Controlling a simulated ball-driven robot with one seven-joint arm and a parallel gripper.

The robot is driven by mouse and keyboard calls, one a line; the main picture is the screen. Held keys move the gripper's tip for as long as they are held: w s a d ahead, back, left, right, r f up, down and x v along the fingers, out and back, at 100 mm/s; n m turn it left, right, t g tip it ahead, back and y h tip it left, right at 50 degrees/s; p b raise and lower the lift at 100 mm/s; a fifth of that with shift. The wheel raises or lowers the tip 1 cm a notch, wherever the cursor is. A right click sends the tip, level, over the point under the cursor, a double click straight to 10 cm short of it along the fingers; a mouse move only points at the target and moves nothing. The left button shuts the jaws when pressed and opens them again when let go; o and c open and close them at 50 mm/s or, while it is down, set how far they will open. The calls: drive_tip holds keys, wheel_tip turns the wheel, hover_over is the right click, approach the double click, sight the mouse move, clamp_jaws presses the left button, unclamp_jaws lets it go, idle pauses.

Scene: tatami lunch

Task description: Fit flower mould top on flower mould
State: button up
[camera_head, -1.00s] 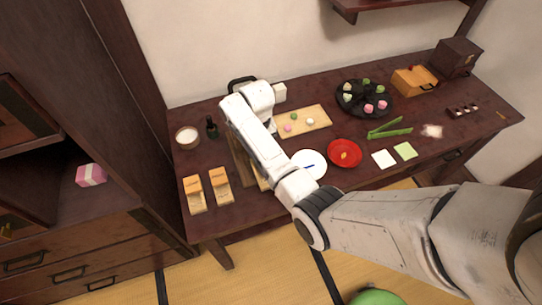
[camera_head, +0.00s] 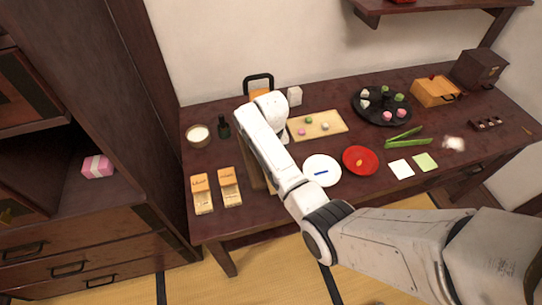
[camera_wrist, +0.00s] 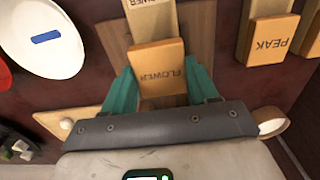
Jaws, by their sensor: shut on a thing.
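My gripper (camera_wrist: 161,80) is shut on the flower mould top (camera_wrist: 160,66), a light wooden block with FLOWER on its face, between its teal fingers in the wrist view. The flower mould (camera_wrist: 150,14), also wooden and lettered FLOWER, lies just beyond it on a brown board (camera_wrist: 117,35), partly cut off by the picture's top edge. The held top overlaps the mould's near end in the wrist view; I cannot tell whether they touch. In the head view my arm hides the gripper and both flower pieces.
A PEAK mould (camera_wrist: 268,35) stands to the right in the wrist view. Two lettered moulds (camera_head: 203,194) (camera_head: 230,186) stand at the table's front left. A white plate (camera_head: 334,163), red plate (camera_head: 360,160) and sweets tray (camera_head: 330,120) lie right of my arm.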

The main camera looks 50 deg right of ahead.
drive_tip(key=shift+f+b, duration=0.45)
drive_tip(key=shift+f, duration=0.25)
idle(0.6)
drive_tip(key=o, duration=1.1)
wheel_tip(320, 180, up, 11)
drive_tip(key=shift+f, duration=0.1)
drive_tip(key=s+a+f+n, duration=0.2)
drive_tip(key=s+a+f, duration=0.2)
drive_tip(key=s, duration=0.2)
drive_tip(key=s+a+f+n, duration=0.1)
drive_tip(key=s+a+f, duration=0.35)
drive_tip(key=s, duration=0.25)
drive_tip(key=s+a+n, duration=0.1)
drive_tip(key=s+a, duration=0.1)
drive_tip(key=s, duration=0.2)
drive_tip(key=s+a+r+n, duration=0.1)
drive_tip(key=s+a, duration=0.1)
drive_tip(key=s, duration=0.3)
drive_tip(key=s+a+n+t, duration=0.1)
drive_tip(key=s+a, duration=0.1)
drive_tip(key=s, duration=0.2)
drive_tip(key=shift+s+a+r, duration=0.2)
drive_tip(key=shift+a+r, duration=0.05)
